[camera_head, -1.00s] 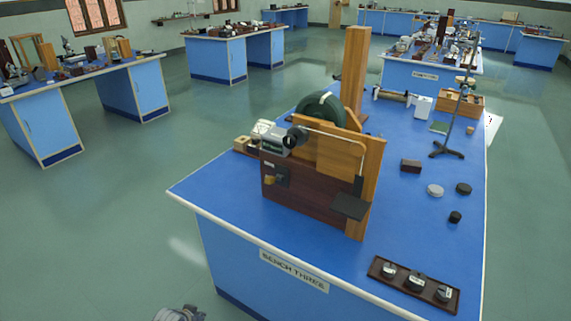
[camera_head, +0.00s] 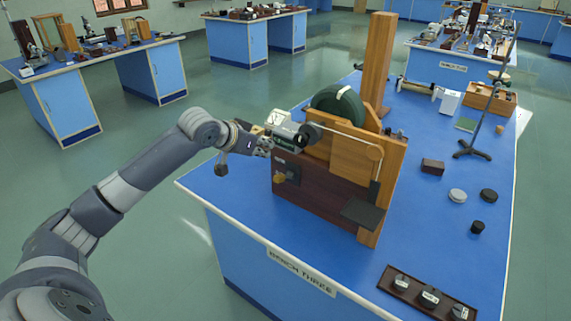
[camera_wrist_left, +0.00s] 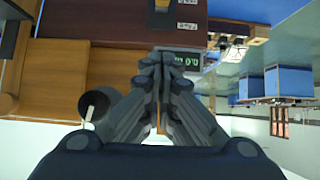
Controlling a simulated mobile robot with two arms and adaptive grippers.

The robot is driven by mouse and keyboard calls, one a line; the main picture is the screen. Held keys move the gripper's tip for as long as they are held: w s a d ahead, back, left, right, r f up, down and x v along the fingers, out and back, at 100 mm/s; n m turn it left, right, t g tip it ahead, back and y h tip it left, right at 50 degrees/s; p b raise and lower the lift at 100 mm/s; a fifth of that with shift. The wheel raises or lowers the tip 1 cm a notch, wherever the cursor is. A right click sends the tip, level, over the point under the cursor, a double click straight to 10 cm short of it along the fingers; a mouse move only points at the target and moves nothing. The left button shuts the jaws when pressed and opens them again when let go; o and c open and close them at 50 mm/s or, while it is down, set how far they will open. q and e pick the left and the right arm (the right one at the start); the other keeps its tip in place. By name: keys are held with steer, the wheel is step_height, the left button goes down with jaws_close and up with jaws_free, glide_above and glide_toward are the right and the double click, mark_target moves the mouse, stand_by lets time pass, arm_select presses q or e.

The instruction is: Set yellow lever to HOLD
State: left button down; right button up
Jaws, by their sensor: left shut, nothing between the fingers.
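The yellow lever (camera_head: 279,178) is a small yellow piece on the front of a dark red-brown box (camera_head: 318,201) on bench three. I cannot read its setting in the head view. In the left wrist view the lever (camera_wrist_left: 162,4) shows only at the top edge, near small white labels (camera_wrist_left: 187,27) that are too small to read. My left gripper (camera_head: 269,147) is shut and empty, above and slightly left of the lever, close to a grey device (camera_head: 289,137) on top of the box.
A wooden panel (camera_head: 390,185) and a dark green wheel (camera_head: 338,104) stand behind the box. A black plate (camera_head: 363,213) juts out at its front right. A tray of knobs (camera_head: 428,296) lies at the bench's front right. Open floor lies left of the bench.

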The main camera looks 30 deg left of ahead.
arm_select(q)
steer(key=shift+s, duration=0.1)
steer(key=p, duration=0.3)
glide_above(279, 175)
steer(key=w, duration=0.1)
steer(key=f, duration=0.6)
steer(key=shift+w+d, duration=0.1)
steer(key=shift+w, duration=0.1)
steer(key=shift+s+f+p, duration=0.3)
steer(key=shift+f, duration=0.3)
steer(key=shift+s+f+p, duration=0.25)
steer(key=shift+f+p, duration=0.05)
steer(key=shift+f, duration=0.3)
steer(key=shift+s+f, duration=0.4)
steer(key=shift+f, duration=0.3)
steer(key=shift+w, duration=0.1)
